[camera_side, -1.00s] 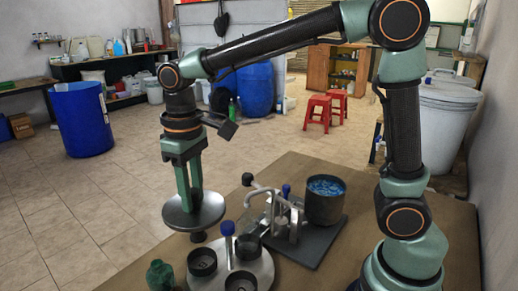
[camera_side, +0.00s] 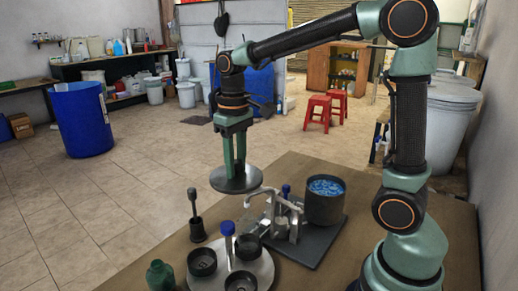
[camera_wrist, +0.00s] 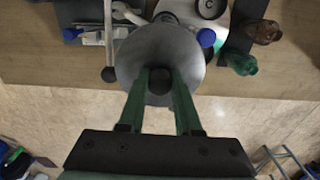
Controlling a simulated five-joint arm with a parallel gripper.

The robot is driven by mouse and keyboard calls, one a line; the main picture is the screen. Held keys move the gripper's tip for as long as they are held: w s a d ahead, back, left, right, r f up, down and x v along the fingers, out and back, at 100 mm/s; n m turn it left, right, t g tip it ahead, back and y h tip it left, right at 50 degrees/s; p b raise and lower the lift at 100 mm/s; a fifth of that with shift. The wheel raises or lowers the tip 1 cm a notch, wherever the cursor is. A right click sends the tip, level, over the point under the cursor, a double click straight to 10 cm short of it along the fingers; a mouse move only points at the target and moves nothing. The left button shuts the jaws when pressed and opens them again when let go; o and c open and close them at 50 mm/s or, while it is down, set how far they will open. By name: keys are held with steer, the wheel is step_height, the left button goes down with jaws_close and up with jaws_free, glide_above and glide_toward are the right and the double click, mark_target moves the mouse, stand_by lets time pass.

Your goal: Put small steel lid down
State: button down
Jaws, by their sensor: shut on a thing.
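The small steel lid (camera_side: 238,181) is a flat grey disc with a dark knob. My gripper (camera_side: 236,163) points down and is shut on the knob. The lid hangs level, apparently in the air near the table's far-left edge, left of the steel lever stand (camera_side: 282,215). In the wrist view the lid (camera_wrist: 160,45) lies beyond my fingers, with the knob between the tips of my gripper (camera_wrist: 160,80). The open dark pot (camera_side: 325,205) of blue pieces stands to the right on a grey base plate (camera_side: 318,238). The lid's underside is hidden.
A dark upright tool (camera_side: 196,217) stands left of and nearer than the lid. A round pale plate (camera_side: 262,268) carries dark cups and a blue-capped post (camera_side: 228,240). A green bottle (camera_side: 160,275) stands at the front left. Bare brown table (camera_side: 150,255) lies between.

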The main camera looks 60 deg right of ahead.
steer(key=w+d+f+m, duration=0.1)
steer(key=w+d+m, duration=0.9)
steer(key=d, duration=0.5)
steer(key=shift+n, duration=0.6)
steer(key=f, duration=1.9)
steer(key=shift+w+a+f, duration=0.15)
steer(key=shift+w+f, duration=0.15)
steer(key=shift+w, duration=0.1)
steer(key=shift+f, duration=0.5)
steer(key=c, duration=0.6)
jaws_free()
steer(key=shift+r, duration=0.1)
